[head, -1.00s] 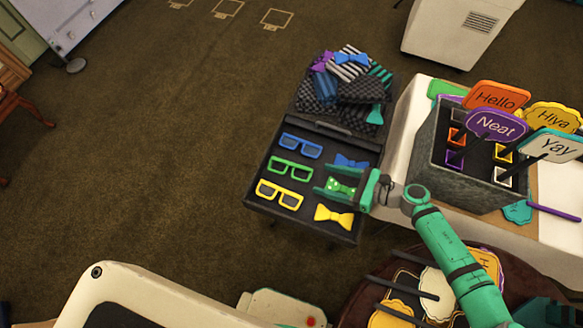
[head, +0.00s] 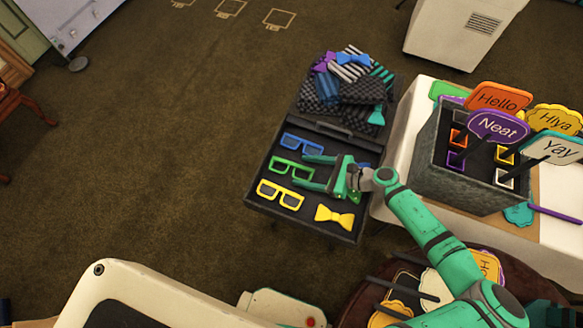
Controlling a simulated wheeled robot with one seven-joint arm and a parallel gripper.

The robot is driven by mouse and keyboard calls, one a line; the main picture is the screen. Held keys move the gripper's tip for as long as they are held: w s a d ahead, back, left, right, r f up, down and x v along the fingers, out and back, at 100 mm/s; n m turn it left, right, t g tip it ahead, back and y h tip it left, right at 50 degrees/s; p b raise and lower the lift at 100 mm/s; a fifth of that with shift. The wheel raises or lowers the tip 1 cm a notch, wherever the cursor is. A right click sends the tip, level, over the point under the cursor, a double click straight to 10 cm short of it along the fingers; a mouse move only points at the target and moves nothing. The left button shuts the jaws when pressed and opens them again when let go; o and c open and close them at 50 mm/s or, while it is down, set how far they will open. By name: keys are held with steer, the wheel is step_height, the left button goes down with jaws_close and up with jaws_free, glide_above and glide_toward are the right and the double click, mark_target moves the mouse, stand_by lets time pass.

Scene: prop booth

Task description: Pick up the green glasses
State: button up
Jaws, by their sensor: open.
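The green glasses (head: 291,169) lie in the black tray (head: 262,208), in its left column, between the blue glasses (head: 301,146) and the yellow glasses (head: 280,194). My gripper (head: 302,172) is open, with its two green fingers pointing left. The fingertips are at the right end of the green glasses, one toward the blue pair and one toward the yellow pair. I cannot tell whether they touch the glasses or hover above them. My gripper and wrist hide most of the tray's right column, including the green bow tie.
A yellow bow tie (head: 334,216) lies at the tray's lower right. A pile of ties and bow ties (head: 343,92) is behind the tray. A grey sign box (head: 461,170) stands on a table at right. Open floor lies left.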

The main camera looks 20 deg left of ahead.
mark_target(289, 168)
steer(key=x, duration=0.4)
steer(key=shift+f, duration=0.1)
steer(key=c, duration=1.1)
